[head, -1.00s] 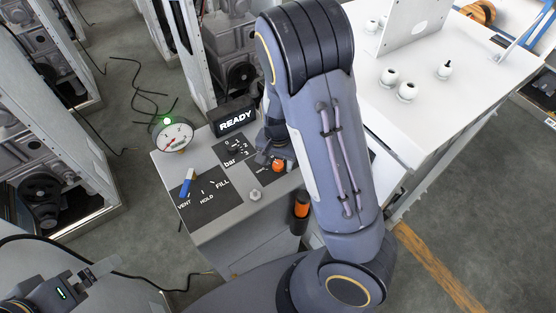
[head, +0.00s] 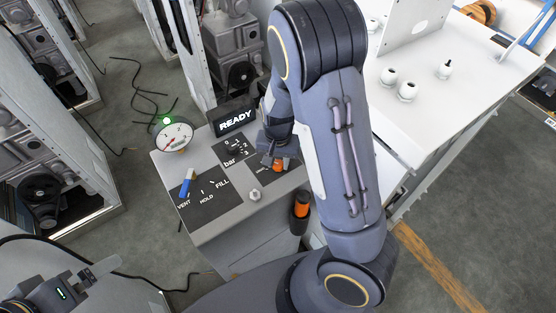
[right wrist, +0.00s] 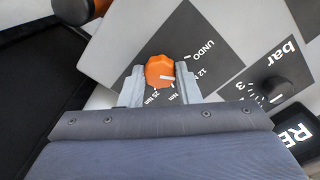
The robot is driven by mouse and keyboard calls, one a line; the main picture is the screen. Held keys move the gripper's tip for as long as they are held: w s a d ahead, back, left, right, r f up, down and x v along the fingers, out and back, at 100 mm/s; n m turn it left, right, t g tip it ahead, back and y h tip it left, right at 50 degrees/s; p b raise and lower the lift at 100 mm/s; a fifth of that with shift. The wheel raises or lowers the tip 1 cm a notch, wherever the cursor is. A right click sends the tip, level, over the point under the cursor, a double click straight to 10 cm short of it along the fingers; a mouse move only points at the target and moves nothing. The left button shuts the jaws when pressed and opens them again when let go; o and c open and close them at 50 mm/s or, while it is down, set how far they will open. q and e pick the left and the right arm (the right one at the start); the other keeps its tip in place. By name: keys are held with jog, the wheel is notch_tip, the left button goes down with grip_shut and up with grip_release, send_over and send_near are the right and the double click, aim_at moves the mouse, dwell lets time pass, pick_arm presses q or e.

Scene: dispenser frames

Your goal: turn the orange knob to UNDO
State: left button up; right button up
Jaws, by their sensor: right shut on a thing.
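The orange knob (right wrist: 160,71) sits on a black label panel marked UNDO, 12 and 25 Nm. My right gripper (right wrist: 161,82) has one finger on each side of the knob and is shut on it. The white mark on the knob points right in the right wrist view, roughly toward the 12 label; UNDO (right wrist: 203,50) is printed above that. In the head view the knob (head: 278,167) is partly hidden by my right gripper (head: 275,161). My left gripper (head: 98,271) is at the lower left, away from the console; its jaw opening is unclear.
The grey console (head: 215,232) also carries a pressure gauge (head: 174,136), a READY display (head: 235,121), a black bar knob (head: 235,150) and a blue-handled VENT/HOLD/FILL lever (head: 186,186). An orange-topped tool (head: 301,204) hangs at its side. A white table (head: 445,95) stands right.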

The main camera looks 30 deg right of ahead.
aim_at(278, 164)
jog(key=n+b, duration=0.1)
jog(key=n, duration=0.4)
jog(key=shift+n, duration=0.3)
jog(key=shift+w+r+n, duration=0.1)
jog(key=shift+n, duration=0.2)
jog(key=o, duration=1)
notch_tip(278, 164, up, 8)
jog(key=shift+f, duration=0.15)
